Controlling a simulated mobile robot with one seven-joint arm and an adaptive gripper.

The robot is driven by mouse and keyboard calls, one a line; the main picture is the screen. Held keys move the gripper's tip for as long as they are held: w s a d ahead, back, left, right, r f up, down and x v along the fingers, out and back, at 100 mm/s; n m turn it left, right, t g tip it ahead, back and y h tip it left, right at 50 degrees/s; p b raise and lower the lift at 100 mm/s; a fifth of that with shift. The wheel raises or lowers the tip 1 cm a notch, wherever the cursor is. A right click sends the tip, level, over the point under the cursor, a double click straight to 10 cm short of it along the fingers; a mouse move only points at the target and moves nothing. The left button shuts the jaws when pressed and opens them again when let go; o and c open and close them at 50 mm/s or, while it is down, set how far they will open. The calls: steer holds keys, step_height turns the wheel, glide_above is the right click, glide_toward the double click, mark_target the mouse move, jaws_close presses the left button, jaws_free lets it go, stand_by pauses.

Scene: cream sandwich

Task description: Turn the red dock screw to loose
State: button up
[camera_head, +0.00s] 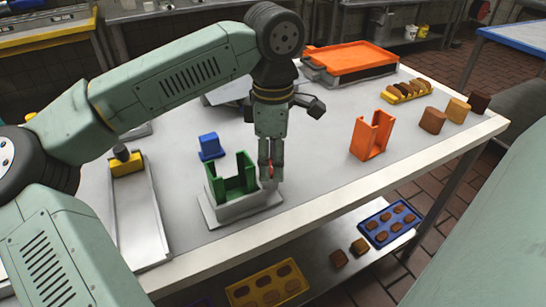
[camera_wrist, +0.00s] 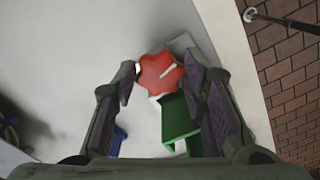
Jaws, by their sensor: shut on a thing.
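The red dock screw (camera_wrist: 160,73) is a star-shaped knob with a white pointer line, seen from above in the wrist view. In the head view only a small red bit of it (camera_head: 270,170) shows between my fingers. My gripper (camera_head: 270,178) points straight down beside the dock, its fingers shut on the screw. In the wrist view my gripper (camera_wrist: 160,82) has one finger on each side of the knob. The green holder (camera_head: 222,188) stands in the pale dock base (camera_head: 235,211), just left of my fingers. The screw's lower part is hidden.
A blue block (camera_head: 210,146) stands behind the dock. An orange holder (camera_head: 371,136) stands to the right, with free table between. A metal tray (camera_head: 140,215) with a yellow-handled tool lies left. The table's front edge (camera_head: 330,209) is close to the dock.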

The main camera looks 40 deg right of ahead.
steer(key=shift+n, duration=0.4)
steer(key=shift+c, duration=0.3)
steer(key=n+b, duration=0.2)
steer(key=n, duration=0.2)
steer(key=shift+w+f+b, duration=0.1)
steer(key=shift+w+b, duration=0.05)
steer(key=shift+b, duration=0.15)
steer(key=n+b, duration=0.2)
steer(key=n, duration=0.3)
steer(key=shift+w+d, duration=0.1)
steer(key=n, duration=0.5)
steer(key=shift+w+b, duration=0.1)
steer(key=shift+b, duration=0.2)
steer(key=n, duration=0.5)
steer(key=shift+w, duration=0.1)
steer(key=o, duration=1.2)
steer(key=shift+c, duration=0.2)
